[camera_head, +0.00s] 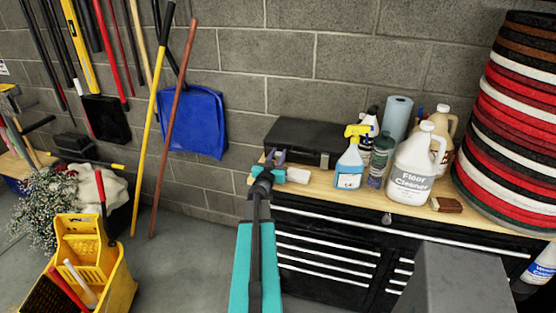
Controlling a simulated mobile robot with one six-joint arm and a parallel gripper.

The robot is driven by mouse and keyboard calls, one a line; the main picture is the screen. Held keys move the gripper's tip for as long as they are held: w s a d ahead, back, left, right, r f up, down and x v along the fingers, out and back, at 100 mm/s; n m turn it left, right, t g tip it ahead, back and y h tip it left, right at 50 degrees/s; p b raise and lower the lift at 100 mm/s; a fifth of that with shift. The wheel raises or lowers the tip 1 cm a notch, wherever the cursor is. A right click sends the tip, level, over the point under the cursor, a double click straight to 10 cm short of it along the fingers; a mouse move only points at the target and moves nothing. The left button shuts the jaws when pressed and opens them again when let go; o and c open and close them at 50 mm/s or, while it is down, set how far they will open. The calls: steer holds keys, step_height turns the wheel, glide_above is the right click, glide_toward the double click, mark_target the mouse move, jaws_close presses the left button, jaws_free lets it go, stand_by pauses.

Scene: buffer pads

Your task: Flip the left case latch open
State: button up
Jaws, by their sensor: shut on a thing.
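The black case (316,138) lies closed on the left end of the wooden worktop, against the block wall. A small pale latch (325,160) shows at the right of its front face. My gripper (275,157) is at the front left of the case, where the left latch sits. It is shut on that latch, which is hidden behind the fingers. The case lid looks down.
A blue spray bottle (350,165), a green bottle (379,158) and a Floor Cleaner jug (412,168) stand further right. Stacked pads (515,120) rise at the far right. The floor left of the cabinet is open.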

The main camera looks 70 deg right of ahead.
steer(key=shift+s+a+f+h+b, duration=0.1)
steer(key=shift+a+f+h+b, duration=0.3)
steer(key=shift+b, duration=2)
steer(key=shift+a+f+h+b, duration=0.1)
steer(key=shift+h+b, duration=0.6)
steer(key=shift+b, duration=1.65)
steer(key=shift+r+b, duration=0.1)
steer(key=shift+b, duration=0.2)
steer(key=o, duration=1.1)
steer(key=shift+c, duration=0.2)
steer(key=shift+a, duration=0.2)
steer(key=v, duration=1.1)
steer(key=shift+b, duration=0.3)
